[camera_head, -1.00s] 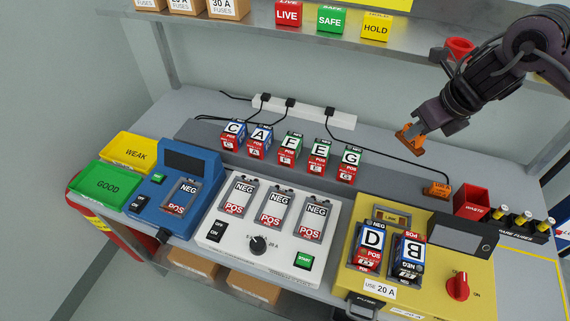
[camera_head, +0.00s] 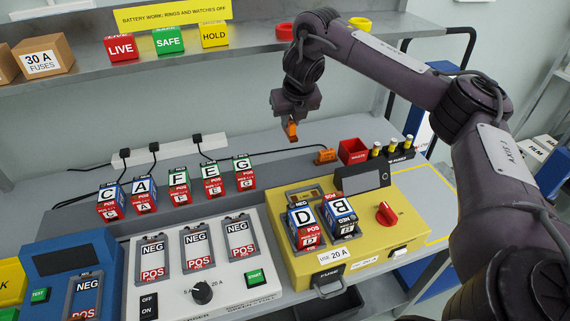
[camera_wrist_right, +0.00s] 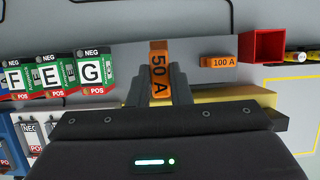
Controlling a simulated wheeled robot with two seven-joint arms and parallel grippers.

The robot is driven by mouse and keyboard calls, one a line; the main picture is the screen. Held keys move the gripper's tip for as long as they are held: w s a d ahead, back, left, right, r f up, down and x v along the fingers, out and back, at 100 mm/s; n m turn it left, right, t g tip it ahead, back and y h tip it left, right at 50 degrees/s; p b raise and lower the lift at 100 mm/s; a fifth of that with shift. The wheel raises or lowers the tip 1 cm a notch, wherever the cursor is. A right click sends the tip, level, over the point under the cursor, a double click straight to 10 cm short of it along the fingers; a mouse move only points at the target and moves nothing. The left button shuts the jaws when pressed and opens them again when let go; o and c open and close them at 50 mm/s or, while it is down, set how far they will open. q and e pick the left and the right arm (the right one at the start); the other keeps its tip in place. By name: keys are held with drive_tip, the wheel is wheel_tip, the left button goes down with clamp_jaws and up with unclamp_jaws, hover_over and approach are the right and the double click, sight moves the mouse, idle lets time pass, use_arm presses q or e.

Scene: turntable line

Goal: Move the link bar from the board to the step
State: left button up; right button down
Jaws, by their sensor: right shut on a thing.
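My right gripper (camera_head: 291,122) is shut on an orange link bar (camera_head: 292,133), marked 50 A in the right wrist view (camera_wrist_right: 159,75). It holds the bar in the air over the back of the bench, left of a second orange bar marked 100 A (camera_head: 326,156), which lies on the grey step (camera_head: 282,166). I cannot tell whether the held bar touches anything; it looks clear of the surface. The yellow board (camera_head: 415,205) is nearer the front and right, with a link slot (camera_head: 304,194) behind its two batteries. My left gripper is out of view.
Batteries C, A, F, E and G (camera_head: 244,175) stand in a row left of the held bar. A red waste bin (camera_head: 353,151) and a fuse holder (camera_head: 399,154) stand right of the 100 A bar. A shelf (camera_head: 240,50) runs above the bench.

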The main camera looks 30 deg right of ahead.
wheel_tip(320, 180, down, 12)
drive_tip(key=shift+f+p, duration=0.2)
drive_tip(key=shift+p, duration=0.75)
drive_tip(key=shift+f, duration=0.2)
drive_tip(key=shift+f, duration=0.15)
drive_tip(key=c, duration=1.3)
unclamp_jaws()
drive_tip(key=shift+c, duration=0.2)
